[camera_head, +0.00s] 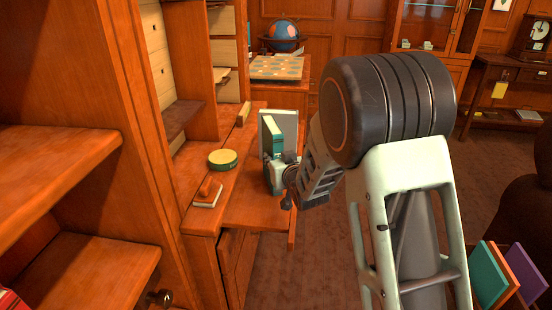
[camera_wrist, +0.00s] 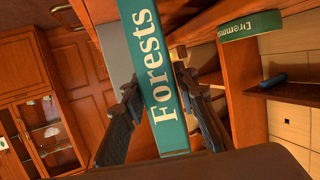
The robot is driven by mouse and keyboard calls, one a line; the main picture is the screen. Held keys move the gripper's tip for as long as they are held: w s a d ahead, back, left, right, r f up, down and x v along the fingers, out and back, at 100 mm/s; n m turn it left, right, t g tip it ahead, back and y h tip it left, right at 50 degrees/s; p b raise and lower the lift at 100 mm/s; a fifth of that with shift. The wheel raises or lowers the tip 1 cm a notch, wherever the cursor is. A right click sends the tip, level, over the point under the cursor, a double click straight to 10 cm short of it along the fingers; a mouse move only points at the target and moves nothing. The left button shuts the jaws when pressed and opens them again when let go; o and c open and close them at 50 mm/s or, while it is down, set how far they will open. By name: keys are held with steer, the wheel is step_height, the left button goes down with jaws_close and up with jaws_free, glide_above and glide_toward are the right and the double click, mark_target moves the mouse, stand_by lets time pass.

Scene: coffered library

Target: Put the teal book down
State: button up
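The teal book (camera_head: 274,141) stands roughly upright above the desk's fold-out top (camera_head: 255,205) in the head view. In the wrist view its spine, lettered "Forests" (camera_wrist: 160,75), runs between my two fingers. My gripper (camera_head: 277,173) is closed around the book, with a finger against each side; the fingers also show in the wrist view (camera_wrist: 160,90). A grey upright panel (camera_head: 290,122) is right behind the book; I cannot tell whether they touch. The book's lower end is hidden by my gripper, so contact with the desk cannot be told.
A round green tin (camera_head: 222,160) with a cream lid and a small wooden-handled item (camera_head: 207,195) stand left of my gripper. Shelves (camera_head: 75,160) rise at the left. A globe (camera_head: 284,35) stands behind. Another teal book (camera_head: 488,275) is among books at lower right.

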steer(key=shift+o, duration=1.4)
steer(key=shift+r, duration=0.1)
steer(key=shift+s+r, duration=0.1)
steer(key=shift+r, duration=0.05)
steer(key=p+v, duration=0.1)
steer(key=v, duration=1)
steer(key=shift+s+p, duration=0.35)
steer(key=shift+s, duration=0.05)
steer(key=shift+d, duration=0.15)
